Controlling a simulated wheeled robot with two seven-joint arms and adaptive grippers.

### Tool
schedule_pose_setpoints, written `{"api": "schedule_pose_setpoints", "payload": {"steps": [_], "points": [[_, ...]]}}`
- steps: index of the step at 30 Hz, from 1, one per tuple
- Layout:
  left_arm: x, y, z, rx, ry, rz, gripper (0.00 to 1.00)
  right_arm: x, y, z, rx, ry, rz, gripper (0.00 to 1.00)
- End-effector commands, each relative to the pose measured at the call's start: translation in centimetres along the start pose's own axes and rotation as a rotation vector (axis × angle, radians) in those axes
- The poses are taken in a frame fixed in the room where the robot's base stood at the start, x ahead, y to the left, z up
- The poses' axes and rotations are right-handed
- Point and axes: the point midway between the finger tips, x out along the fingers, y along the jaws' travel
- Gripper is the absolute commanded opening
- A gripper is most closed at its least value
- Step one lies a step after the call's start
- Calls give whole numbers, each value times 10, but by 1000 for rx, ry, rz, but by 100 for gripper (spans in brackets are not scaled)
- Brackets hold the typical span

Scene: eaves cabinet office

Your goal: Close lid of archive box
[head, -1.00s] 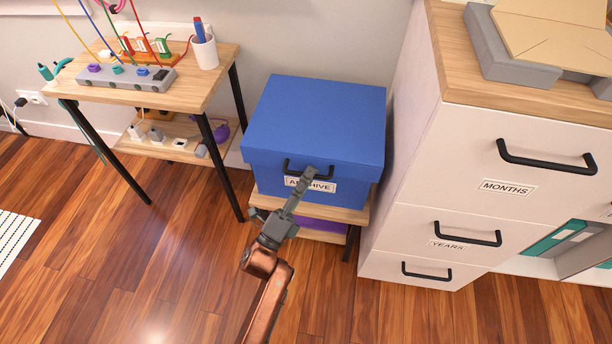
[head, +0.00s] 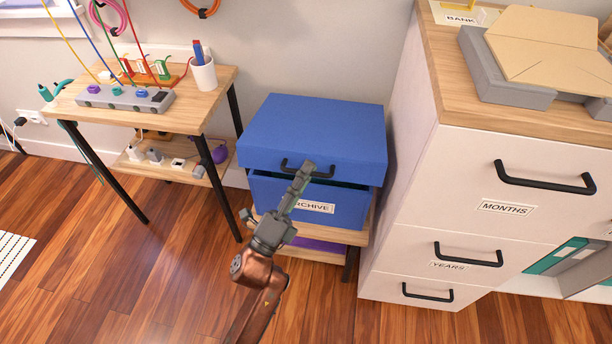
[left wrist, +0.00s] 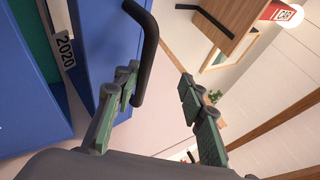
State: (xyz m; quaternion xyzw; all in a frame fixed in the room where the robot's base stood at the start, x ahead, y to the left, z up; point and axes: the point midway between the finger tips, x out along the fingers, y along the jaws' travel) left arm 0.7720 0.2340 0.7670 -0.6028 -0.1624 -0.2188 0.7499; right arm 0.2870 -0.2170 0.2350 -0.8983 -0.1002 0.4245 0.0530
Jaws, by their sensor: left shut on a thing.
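The blue archive box (head: 312,204) stands on a low wooden table, with an ARCHIVE label on its front. Its blue lid (head: 315,128) is raised at the front, and a dark gap shows between lid and box. A black handle (head: 290,167) is on the lid's front edge. In the left wrist view the handle (left wrist: 147,55) lies by the fingers, against the left one. A file marked 2020 (left wrist: 66,50) shows inside the box through the gap. My right gripper is not in view.
A white drawer cabinet (head: 470,180) stands close to the right of the box. A small wooden table (head: 200,96) with a power strip and a pen cup is at the left. The wooden floor (head: 130,270) in front is clear.

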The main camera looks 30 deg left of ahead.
Motion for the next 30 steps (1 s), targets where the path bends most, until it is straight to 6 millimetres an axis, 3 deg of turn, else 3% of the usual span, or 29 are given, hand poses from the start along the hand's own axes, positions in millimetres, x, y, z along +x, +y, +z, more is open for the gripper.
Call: {"api": "schedule_pose_setpoints", "payload": {"steps": [1,30], "points": [[2,-10,-2,0,5,-20,27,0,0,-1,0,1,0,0],[-50,29,2,0,0,-1,27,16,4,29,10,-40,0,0]]}}
